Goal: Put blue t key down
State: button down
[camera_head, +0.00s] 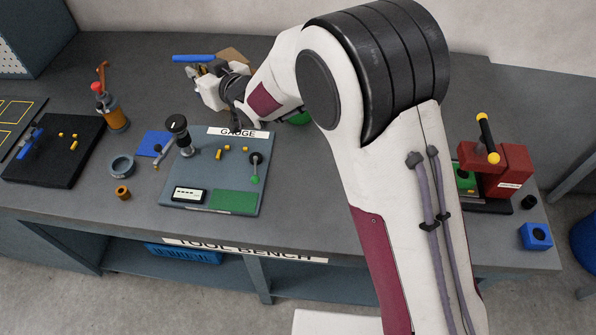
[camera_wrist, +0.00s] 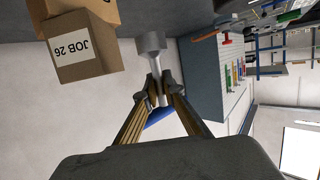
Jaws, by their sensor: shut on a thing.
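The blue T key has a blue bar handle (camera_head: 193,58) at the back of the bench in the head view. In the wrist view its grey shaft and wider grey end (camera_wrist: 150,43) stick out beyond my fingers, and a bit of the blue handle (camera_wrist: 158,118) shows behind them. My gripper (camera_wrist: 160,90) is shut on the grey shaft. In the head view my gripper (camera_head: 205,72) is beside the handle, behind the gauge board; its fingers are small and partly hidden there. I cannot tell how high the key is above the bench.
A cardboard box (camera_wrist: 85,48) marked JOB 26 is close by on the left in the wrist view. The gauge board (camera_head: 235,200), an orange bottle (camera_head: 113,112), a grey ring (camera_head: 122,166) and a black board (camera_head: 60,165) stand on the bench. A red fixture (camera_head: 500,172) is right.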

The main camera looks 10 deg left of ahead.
jog(key=s+d+f+n+g+y, duration=0.1)
jog(key=s+d, duration=0.4)
jog(key=d, duration=0.7)
jog(key=s+d+f+n+g+y, duration=0.1)
jog(key=s+d, duration=0.5)
jog(key=d, duration=0.6)
jog(key=shift+s+d+f+n+g+y, duration=0.2)
jog(key=shift+d+f+n+g+y, duration=0.15)
jog(key=shift+f+n+g, duration=0.5)
jog(key=shift+f, duration=2.8)
jog(key=shift+f, duration=0.1)
jog(key=shift+f, duration=2)
jog(key=shift+f, duration=0.1)
